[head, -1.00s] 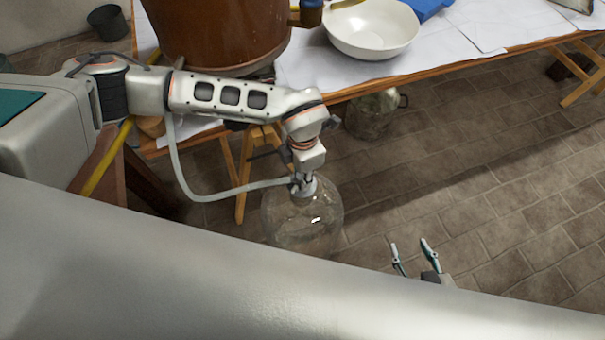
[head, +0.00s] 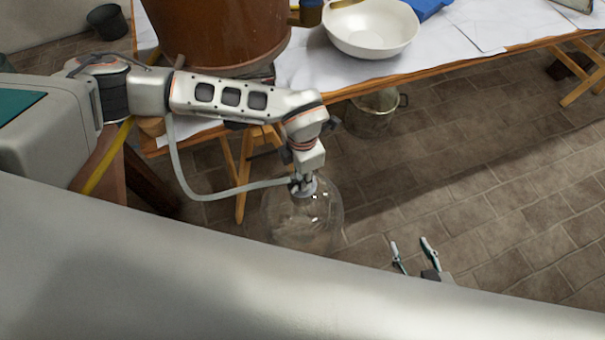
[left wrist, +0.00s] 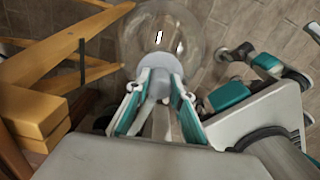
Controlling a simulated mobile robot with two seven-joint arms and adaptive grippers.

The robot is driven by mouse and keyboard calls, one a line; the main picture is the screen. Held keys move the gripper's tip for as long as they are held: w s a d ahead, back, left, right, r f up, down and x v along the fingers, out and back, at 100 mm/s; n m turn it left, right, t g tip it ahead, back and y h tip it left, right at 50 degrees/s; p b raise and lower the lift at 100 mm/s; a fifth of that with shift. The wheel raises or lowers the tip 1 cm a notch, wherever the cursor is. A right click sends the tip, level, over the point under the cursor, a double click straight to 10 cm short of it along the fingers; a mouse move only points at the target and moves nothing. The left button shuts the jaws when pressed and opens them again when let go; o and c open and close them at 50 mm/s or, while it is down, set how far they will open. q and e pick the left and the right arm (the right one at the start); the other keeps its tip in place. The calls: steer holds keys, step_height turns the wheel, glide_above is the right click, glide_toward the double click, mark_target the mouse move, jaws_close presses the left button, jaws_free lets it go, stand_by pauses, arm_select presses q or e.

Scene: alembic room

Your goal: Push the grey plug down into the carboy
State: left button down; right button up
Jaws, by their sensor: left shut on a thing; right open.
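The carboy (head: 315,225) is a clear glass vessel standing on the tiled floor below the table. The grey plug (left wrist: 159,84) is at the carboy's mouth, and a pale hose (head: 220,198) runs to it. My left gripper (head: 304,186) is above the carboy and shut on the plug. In the left wrist view its teal-sided fingers are on both sides of the plug, with the carboy's glass (left wrist: 185,38) just beyond. The fingers partly hide the plug, so how deep it sits cannot be told. My right gripper (head: 414,256) is open and empty, to the right of the carboy.
A paper-covered table (head: 490,25) on wooden trestles stands behind, with a brown vat (head: 215,35) and a white bowl (head: 372,30). A glass pot (head: 370,115) is under its edge. A trestle leg (head: 242,180) is left of the carboy. Floor to the right is clear.

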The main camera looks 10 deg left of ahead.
arm_select(q)
steer(key=c, duration=1.7)
jaws_free()
steer(key=shift+r, duration=0.15)
arm_select(e)
steer(key=shift+w+r, duration=0.1)
steer(key=shift+r, duration=0.05)
arm_select(q)
steer(key=shift+r+p, duration=1.45)
steer(key=shift+r, duration=0.35)
steer(key=shift+r+p, duration=1.15)
steer(key=shift+r, duration=0.4)
arm_select(e)
step_height(320, 180, up, 7)
steer(key=w+t, duration=0.1)
steer(key=w, duration=0.1)
steer(key=shift+w+r, duration=0.15)
